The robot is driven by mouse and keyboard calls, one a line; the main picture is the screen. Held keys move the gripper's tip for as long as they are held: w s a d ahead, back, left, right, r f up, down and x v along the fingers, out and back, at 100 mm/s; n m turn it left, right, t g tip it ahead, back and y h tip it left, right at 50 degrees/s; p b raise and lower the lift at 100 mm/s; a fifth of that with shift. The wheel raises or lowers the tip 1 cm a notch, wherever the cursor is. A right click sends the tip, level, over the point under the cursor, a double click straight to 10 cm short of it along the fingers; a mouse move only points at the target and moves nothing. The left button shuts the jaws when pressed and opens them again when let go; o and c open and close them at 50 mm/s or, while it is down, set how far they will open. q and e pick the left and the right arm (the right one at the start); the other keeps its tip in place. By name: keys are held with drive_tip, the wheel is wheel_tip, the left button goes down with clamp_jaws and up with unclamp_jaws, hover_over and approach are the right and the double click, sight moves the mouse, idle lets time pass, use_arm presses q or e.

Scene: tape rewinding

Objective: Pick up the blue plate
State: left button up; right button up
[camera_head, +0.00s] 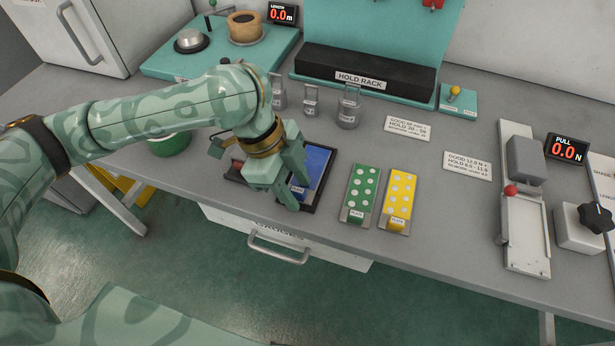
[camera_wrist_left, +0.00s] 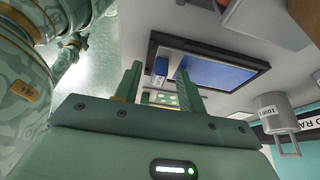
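The blue plate (camera_head: 317,163) lies in a dark-framed tray (camera_head: 311,207) near the front edge of the bench, partly hidden behind my left gripper in the head view. In the left wrist view the blue plate (camera_wrist_left: 218,74) shows inside its dark frame, with a small label at its near end, seen between the fingers. My left gripper (camera_head: 290,183) is over the left side of the tray, its fingers pointing toward the plate. In the left wrist view its two fingers (camera_wrist_left: 158,78) stand apart with nothing held between them. Whether they touch the plate cannot be told. My right gripper is not in view.
A green dotted plate (camera_head: 363,187) and a yellow dotted plate (camera_head: 399,192) lie just right of the tray. Metal weights (camera_head: 349,107) stand behind it, before the hold rack (camera_head: 365,73). A green round container (camera_head: 170,143) is to the left. A pull gauge (camera_head: 525,210) is far right.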

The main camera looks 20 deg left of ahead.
use_arm(q)
drive_tip(key=shift+r, duration=0.2)
drive_tip(key=shift+c, duration=1.2)
clamp_jaws()
